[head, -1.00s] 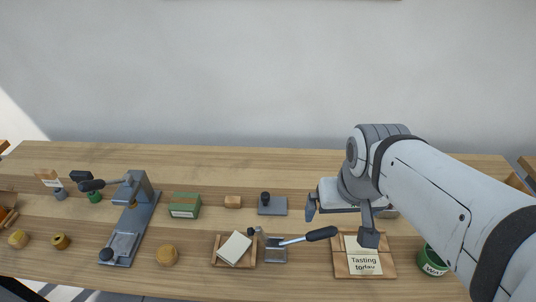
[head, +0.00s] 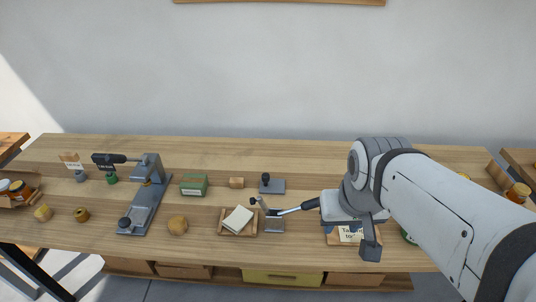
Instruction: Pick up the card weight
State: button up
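A flat grey plate with an upright black knob (head: 271,184), which looks like the card weight, lies on the wooden bench right of centre in the head view. My gripper (head: 348,228) hangs over the bench to its right and nearer the front edge, apart from it. The gripper looks open and empty. One finger shows clearly; the other is hard to make out. The gripper partly covers a sign on a wooden board (head: 352,233).
A lever with a black handle (head: 291,209) reaches close to my gripper. Left of it stand a wooden tray with cream cards (head: 238,220), a small wooden block (head: 237,183), a green box (head: 194,184) and a grey press (head: 147,200). The back strip of bench is clear.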

aim_at(267, 185)
jog(key=z, duration=2.25)
jog(key=k, duration=1.65)
jog(key=u, duration=1)
jog(key=i, duration=1.5)
